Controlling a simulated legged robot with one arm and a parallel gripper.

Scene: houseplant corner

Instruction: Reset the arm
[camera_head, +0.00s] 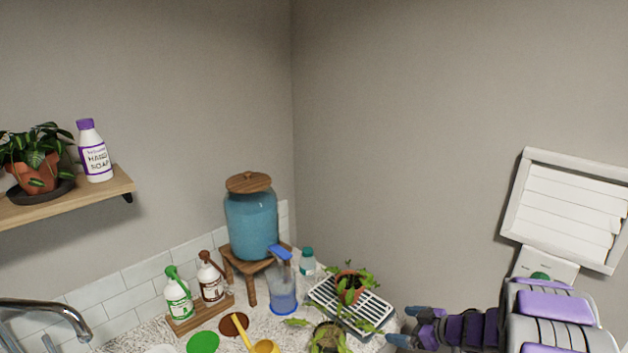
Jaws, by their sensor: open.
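My arm reaches in from the lower right, and my gripper (404,326) points left at the right end of the counter. Its two bluish fingertips are apart, with nothing visible between them. A potted plant (350,285) stands on a white slatted rack (322,291) just left of and behind the gripper. A second plant (327,338) stands in front of the rack, cut off by the lower picture edge.
A wall shelf (112,187) holds a plant and soap. A louvred vent (570,205) hangs above my arm.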

